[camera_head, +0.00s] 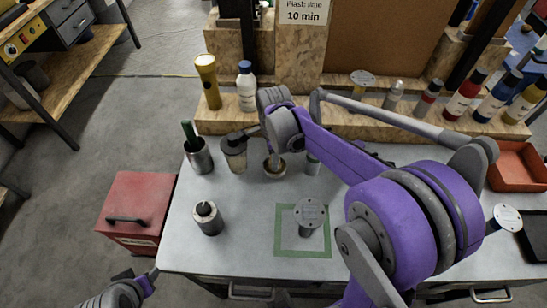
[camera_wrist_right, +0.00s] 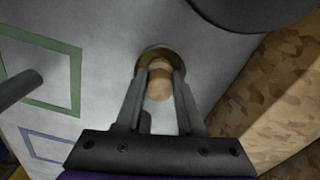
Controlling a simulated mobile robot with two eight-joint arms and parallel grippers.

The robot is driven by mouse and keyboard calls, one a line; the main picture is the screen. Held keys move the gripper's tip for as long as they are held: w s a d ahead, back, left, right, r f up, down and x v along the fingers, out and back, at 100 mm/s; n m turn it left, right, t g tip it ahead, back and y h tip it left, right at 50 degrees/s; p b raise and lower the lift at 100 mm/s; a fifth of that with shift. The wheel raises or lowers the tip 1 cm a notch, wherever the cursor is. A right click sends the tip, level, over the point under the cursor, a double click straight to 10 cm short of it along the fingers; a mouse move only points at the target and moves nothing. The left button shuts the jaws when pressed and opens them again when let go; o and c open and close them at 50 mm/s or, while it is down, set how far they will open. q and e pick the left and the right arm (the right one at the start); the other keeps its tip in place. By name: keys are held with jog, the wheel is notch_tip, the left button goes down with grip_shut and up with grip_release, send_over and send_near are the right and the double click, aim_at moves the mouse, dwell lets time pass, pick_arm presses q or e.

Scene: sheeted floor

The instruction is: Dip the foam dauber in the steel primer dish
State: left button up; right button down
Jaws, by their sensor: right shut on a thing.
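My right gripper (camera_wrist_right: 158,88) is shut on the foam dauber (camera_wrist_right: 159,84), whose rounded tan end shows between the fingers. The steel primer dish (camera_wrist_right: 143,60) is a small round dish with a brownish rim, just beyond the fingertips in the right wrist view. In the head view the dish (camera_head: 267,172) stands on the bench below my right wrist. The dauber overlaps the dish in the wrist view; whether it touches the primer is hidden. Part of my left arm shows at the lower left of the head view; its finger opening is unclear.
A dark-lidded cup (camera_head: 235,158) stands close left of the dish, with a green-handled pot (camera_head: 200,160) beyond. A steel canister (camera_head: 208,219) and a green square outline (camera_head: 284,247) lie nearer. Bottles (camera_head: 465,96) line the wooden shelf behind. A red box (camera_head: 137,205) stands left.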

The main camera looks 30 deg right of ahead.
dwell(0.6)
jog(key=shift+r+p, duration=1.75)
jog(key=shift+r, duration=1.8)
pick_arm(q)
jog(key=r, duration=0.1)
jog(key=w+r, duration=0.1)
jog(key=r, duration=0.3)
jog(key=shift+w, duration=0.4)
pick_arm(e)
jog(key=shift+f, duration=0.1)
